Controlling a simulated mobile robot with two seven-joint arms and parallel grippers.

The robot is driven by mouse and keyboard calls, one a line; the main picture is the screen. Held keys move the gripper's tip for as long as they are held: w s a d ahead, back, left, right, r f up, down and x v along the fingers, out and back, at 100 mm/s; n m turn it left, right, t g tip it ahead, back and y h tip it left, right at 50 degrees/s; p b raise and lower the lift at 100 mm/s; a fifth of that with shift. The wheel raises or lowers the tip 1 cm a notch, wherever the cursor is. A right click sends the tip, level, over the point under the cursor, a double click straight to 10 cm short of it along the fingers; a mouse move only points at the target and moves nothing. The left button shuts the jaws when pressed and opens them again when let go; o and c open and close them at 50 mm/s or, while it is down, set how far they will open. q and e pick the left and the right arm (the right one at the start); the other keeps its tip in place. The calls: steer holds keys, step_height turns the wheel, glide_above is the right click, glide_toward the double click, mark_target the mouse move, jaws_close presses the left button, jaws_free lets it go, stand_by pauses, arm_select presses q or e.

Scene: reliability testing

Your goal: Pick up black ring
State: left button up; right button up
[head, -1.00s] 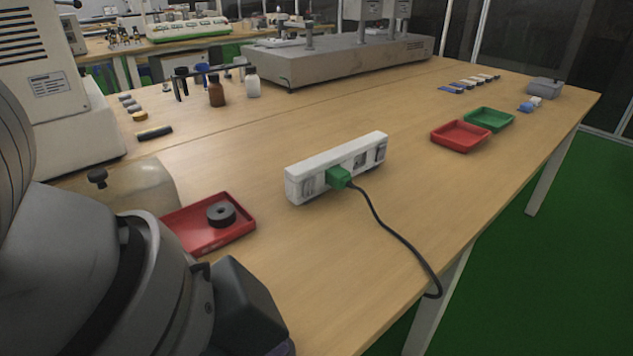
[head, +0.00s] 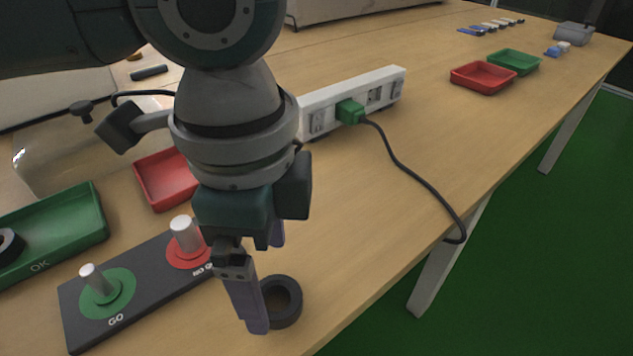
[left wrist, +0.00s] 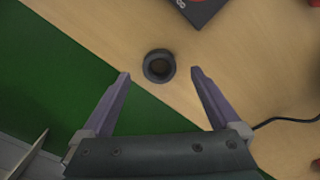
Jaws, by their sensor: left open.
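A black ring (head: 289,310) lies flat on the wooden table near its front edge, right of the gauge plate. In the left wrist view, the ring (left wrist: 147,70) lies between and slightly beyond the fingertips. My left gripper (head: 268,286) points down, open and empty, with its purple fingers either side of the ring; it also shows in the left wrist view (left wrist: 160,74). One finger partly covers the ring in the head view. Another dark ring (head: 9,243) sits in the green OK tray (head: 85,215), cut by the left edge. My right gripper is out of view.
The dark GO/NO GO plate (head: 150,290) with two upright pegs stands left of the gripper. A red tray (head: 160,185) is partly hidden behind my arm. A white power strip (head: 385,85) has a black cable (head: 415,180) over the table edge.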

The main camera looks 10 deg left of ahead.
mark_target(276, 305)
arm_select(q)
step_height(276, 305, down, 4)
steer(key=shift+s+d+f+b, duration=0.1)
steer(key=shift+d+f+b, duration=0.05)
steer(key=shift+b, duration=0.45)
steer(key=c, duration=1.4)
